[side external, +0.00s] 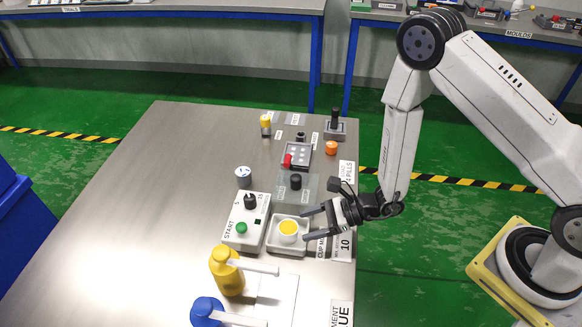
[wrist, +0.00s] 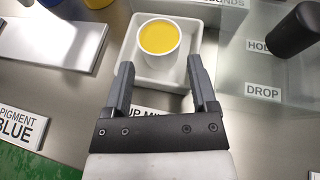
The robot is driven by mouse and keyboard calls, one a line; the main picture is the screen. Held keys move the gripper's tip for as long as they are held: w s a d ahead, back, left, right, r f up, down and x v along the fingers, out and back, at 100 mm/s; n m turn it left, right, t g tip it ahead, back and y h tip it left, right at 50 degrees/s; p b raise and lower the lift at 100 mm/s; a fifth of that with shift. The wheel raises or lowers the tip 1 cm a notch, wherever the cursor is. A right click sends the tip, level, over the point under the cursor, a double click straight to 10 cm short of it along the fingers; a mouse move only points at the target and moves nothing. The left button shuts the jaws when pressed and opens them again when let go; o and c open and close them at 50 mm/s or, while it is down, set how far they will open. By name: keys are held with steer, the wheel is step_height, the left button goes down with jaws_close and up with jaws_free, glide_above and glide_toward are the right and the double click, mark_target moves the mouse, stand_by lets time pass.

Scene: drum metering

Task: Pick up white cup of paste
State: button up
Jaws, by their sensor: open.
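The white cup (side external: 288,236) holds yellow paste and stands upright in a shallow white tray (side external: 275,248). In the wrist view the cup (wrist: 160,50) stands just ahead of my fingertips, inside the white tray (wrist: 146,76). My gripper (side external: 312,224) is open and empty, to the right of the cup in the side view. In the wrist view the two fingers of my gripper (wrist: 160,66) are spread, pointing at the cup. I cannot tell whether either finger touches it.
A control box (side external: 247,220) with a green button and dial stands left of the tray. A yellow pump bottle (side external: 226,272) and a blue one (side external: 206,312) stand in front. A dark cylinder (wrist: 293,32) is at the right in the wrist view. The table's left side is clear.

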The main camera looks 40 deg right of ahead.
mark_target(296, 227)
steer(key=shift+x, duration=1.8)
jaws_close()
steer(key=shift+r, duration=0.1)
steer(key=shift+r, duration=0.15)
steer(key=shift+r, duration=4.8)
